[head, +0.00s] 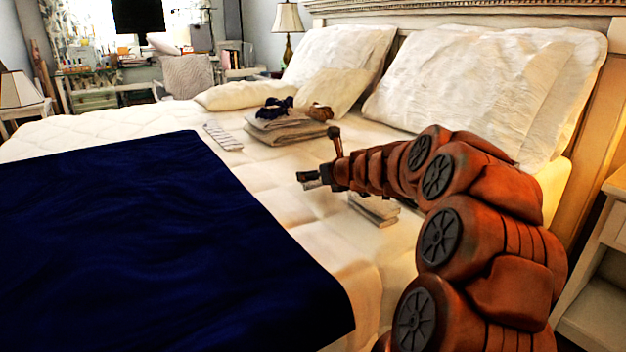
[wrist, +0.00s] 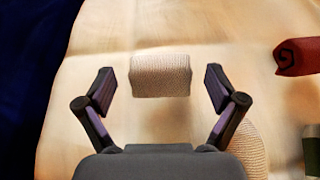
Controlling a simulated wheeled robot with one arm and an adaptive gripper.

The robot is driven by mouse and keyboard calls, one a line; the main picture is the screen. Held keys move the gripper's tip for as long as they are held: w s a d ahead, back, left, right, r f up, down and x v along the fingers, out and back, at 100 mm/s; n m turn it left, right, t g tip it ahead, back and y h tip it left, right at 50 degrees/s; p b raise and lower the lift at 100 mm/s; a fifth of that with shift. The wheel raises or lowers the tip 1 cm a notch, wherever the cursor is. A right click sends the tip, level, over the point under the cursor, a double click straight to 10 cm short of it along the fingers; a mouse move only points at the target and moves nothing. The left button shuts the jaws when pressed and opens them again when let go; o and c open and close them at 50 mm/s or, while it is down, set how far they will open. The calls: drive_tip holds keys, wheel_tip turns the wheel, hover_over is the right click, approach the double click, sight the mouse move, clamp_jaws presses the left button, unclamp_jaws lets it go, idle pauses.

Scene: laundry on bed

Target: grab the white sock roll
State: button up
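The white sock roll (wrist: 160,76) is a ribbed, off-white cylinder lying crosswise on the bed in the wrist view. It sits between and slightly ahead of the open fingertips of my gripper (wrist: 160,88), with a clear gap on each side. Neither finger visibly touches it. In the head view my gripper (head: 310,180) is over the middle of the bed. I cannot make out the sock roll for certain there.
A folded stack (head: 285,132) carries a dark blue bundle (head: 275,108) and a brown one (head: 318,112). Folded cloth (head: 373,208) lies below my arm. A navy blanket (head: 150,240) covers the left. A red item (wrist: 298,57) lies right in the wrist view.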

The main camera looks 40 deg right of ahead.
drive_tip(key=c, duration=0.8)
